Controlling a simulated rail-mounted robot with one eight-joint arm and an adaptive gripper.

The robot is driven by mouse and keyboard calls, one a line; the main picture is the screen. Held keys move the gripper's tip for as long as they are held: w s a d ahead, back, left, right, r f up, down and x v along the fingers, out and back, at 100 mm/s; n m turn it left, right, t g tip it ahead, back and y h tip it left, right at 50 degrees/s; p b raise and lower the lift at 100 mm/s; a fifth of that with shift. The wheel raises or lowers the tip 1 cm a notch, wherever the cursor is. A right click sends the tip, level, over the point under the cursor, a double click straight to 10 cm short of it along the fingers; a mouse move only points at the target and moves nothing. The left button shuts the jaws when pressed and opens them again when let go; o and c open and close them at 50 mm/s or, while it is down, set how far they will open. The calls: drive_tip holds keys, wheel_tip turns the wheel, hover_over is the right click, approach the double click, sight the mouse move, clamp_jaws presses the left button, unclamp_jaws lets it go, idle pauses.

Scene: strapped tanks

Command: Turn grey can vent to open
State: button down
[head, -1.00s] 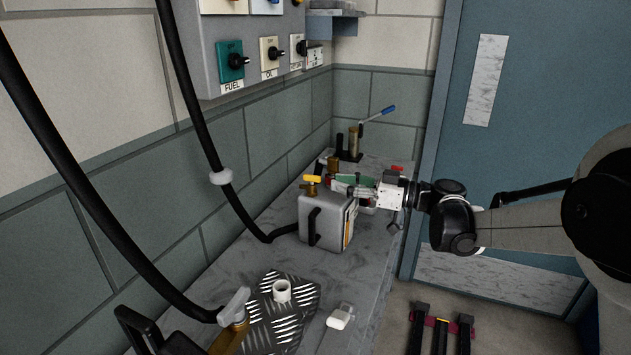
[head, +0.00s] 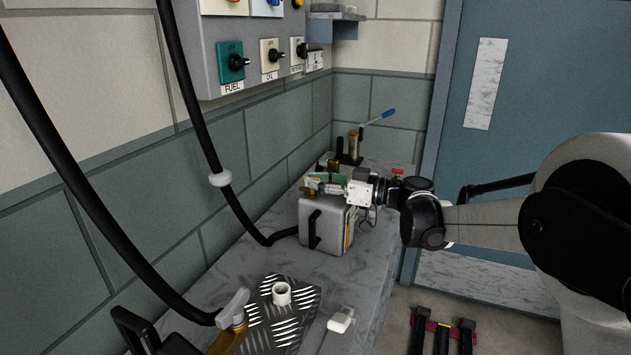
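The grey can (head: 322,236) stands upright on the bench, with a black handle on its left face and a hose running up to its left side.
Dark hoses hang at the left. A switch panel (head: 246,45) is on the wall. A white block (head: 339,322) lies at the bench's front.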

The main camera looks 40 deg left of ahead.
drive_tip(key=shift+w+n+g+h, duration=0.1)
drive_tip(key=shift+n+g+h, duration=0.3)
drive_tip(key=shift+n+g, duration=0.6)
drive_tip(key=c, duration=2.1)
unclamp_jaws()
wheel_tip(320, 180, up, 10)
drive_tip(key=shift+r, duration=0.1)
